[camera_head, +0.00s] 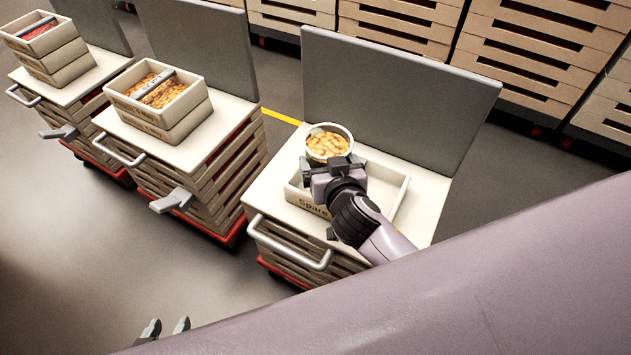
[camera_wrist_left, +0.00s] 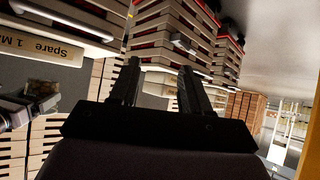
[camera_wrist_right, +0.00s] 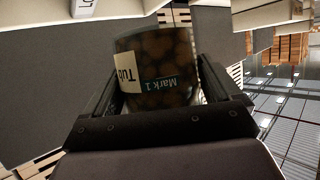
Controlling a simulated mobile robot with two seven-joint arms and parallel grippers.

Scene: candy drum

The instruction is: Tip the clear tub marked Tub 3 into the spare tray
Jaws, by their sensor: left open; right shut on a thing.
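A clear round tub (camera_head: 328,143) full of orange-tan candies is above the far-left part of the spare tray, its open top facing up. In the right wrist view the tub (camera_wrist_right: 160,65) shows part of a "Tub" label and a "Mark 1" label; its number is not readable. My right gripper (camera_head: 329,165) is shut on the tub. The spare tray (camera_head: 311,210) is a shallow cream box, marked "Spare", on the right cart; its visible floor looks bare. My left gripper (camera_head: 166,327) is open and empty, low at the lower left, away from the carts.
The right cart (camera_head: 275,198) has a grey back panel (camera_head: 390,95) behind the tray and a handle (camera_head: 290,243) in front. A middle cart holds stacked crates (camera_head: 158,105) of candy; a left cart holds more crates (camera_head: 48,50). Shelving stands behind. The floor before the carts is clear.

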